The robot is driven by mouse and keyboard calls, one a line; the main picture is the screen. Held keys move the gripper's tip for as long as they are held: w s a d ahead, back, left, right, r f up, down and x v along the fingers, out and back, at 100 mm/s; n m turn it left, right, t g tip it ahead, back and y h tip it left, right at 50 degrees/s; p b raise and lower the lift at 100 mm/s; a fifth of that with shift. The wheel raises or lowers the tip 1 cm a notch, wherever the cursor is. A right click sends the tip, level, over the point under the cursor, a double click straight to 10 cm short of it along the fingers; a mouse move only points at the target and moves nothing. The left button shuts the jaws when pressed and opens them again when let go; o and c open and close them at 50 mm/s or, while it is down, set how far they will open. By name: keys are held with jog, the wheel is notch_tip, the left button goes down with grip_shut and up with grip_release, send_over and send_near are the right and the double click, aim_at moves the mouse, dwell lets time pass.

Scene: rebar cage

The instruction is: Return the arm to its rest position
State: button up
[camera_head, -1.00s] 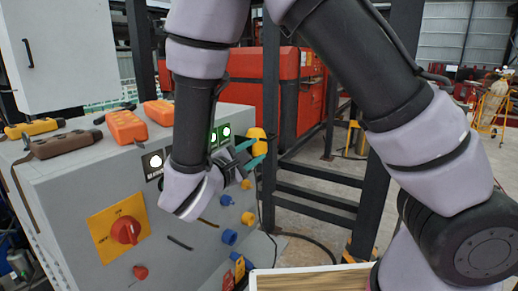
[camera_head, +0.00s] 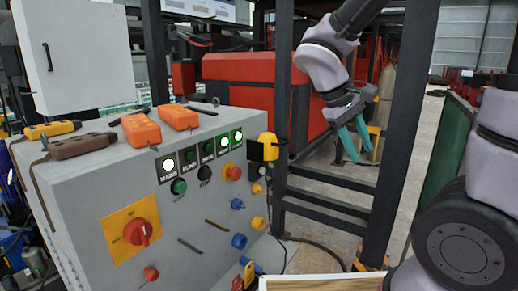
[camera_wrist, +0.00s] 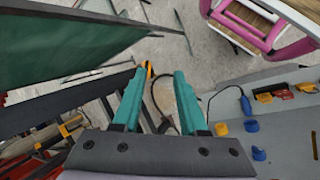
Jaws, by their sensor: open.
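My gripper (camera_head: 358,143) hangs in the air to the right of the grey control cabinet, in front of a dark steel frame. Its two teal fingers are apart and point down, with nothing between them. In the wrist view my gripper (camera_wrist: 158,90) also shows spread and empty, above the concrete floor. My arm reaches in from the top of the head view. The control cabinet (camera_head: 85,200) stands at the left, apart from my gripper, with its switches and lit lamps in plain view.
Dark steel posts (camera_head: 398,130) stand close behind my gripper. A green panel (camera_head: 446,150) is at the right, and it shows large in the wrist view (camera_wrist: 60,45). A pink-framed table (camera_wrist: 240,35) stands near the cabinet. Orange pendants (camera_head: 141,130) lie on the cabinet top.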

notch_tip(320, 180, up, 12)
jog(key=s+d+m+t+y, duration=0.1)
jog(key=s+m+t+y, duration=0.1)
jog(key=m+t+y, duration=0.4)
jog(key=m+y, duration=0.1)
jog(key=m, duration=0.1)
jog(key=shift+s+d+m+t+y, duration=0.3)
jog(key=shift+s+d+m+y, duration=0.05)
jog(key=shift+d+m+y, duration=0.05)
dwell(1.4)
